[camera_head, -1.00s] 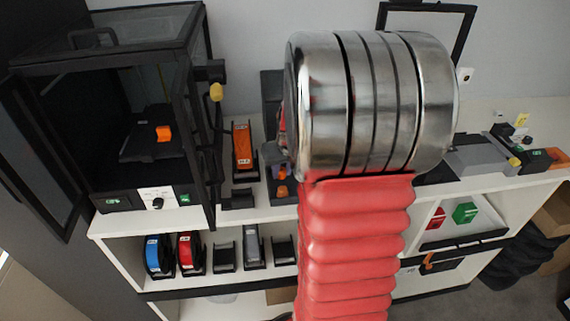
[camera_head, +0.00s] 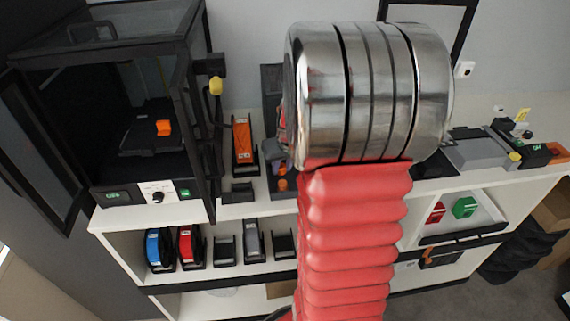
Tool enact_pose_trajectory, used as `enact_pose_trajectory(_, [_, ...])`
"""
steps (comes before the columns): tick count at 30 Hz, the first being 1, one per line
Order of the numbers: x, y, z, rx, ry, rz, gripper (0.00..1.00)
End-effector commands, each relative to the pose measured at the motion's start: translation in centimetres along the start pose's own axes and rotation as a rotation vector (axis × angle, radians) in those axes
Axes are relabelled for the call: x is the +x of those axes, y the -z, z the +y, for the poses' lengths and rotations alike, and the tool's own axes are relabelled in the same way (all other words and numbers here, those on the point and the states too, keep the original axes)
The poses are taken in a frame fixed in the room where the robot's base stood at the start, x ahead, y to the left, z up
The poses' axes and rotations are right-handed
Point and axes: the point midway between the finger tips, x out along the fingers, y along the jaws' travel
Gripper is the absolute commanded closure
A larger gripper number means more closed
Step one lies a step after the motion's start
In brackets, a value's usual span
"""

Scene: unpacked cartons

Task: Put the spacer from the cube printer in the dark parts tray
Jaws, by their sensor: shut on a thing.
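A black box-shaped printer (camera_head: 110,192) stands at the left end of the white bench with its door swung open. I cannot make out the spacer for certain. My gripper is not in view; my steel joint and red sleeve fill the middle. I cannot pick out the dark parts tray with certainty; a dark-fronted shelf bin (camera_head: 440,256) with something orange sits low on the right.
Red (camera_head: 435,212) and green (camera_head: 465,207) boxes sit right of my arm. Grey equipment (camera_head: 485,152) stands on the right bench.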

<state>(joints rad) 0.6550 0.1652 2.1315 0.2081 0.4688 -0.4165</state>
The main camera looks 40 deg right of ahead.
Motion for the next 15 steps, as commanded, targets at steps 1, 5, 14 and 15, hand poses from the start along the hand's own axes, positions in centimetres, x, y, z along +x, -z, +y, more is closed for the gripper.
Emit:
enact_pose_trajectory(1, [0.08, -0.04, -0.01, 0.0, 0.0, 0.0, 1.0])
enact_pose_trajectory(5, [0.25, -0.11, -0.01, 0.0, 0.0, -0.001, 1.0])
enact_pose_trajectory(14, [0.4, -0.18, -0.03, 0.0, 0.0, -0.001, 0.65])
enact_pose_trajectory(15, [0.4, -0.18, -0.03, 0.0, 0.0, -0.001, 0.63])
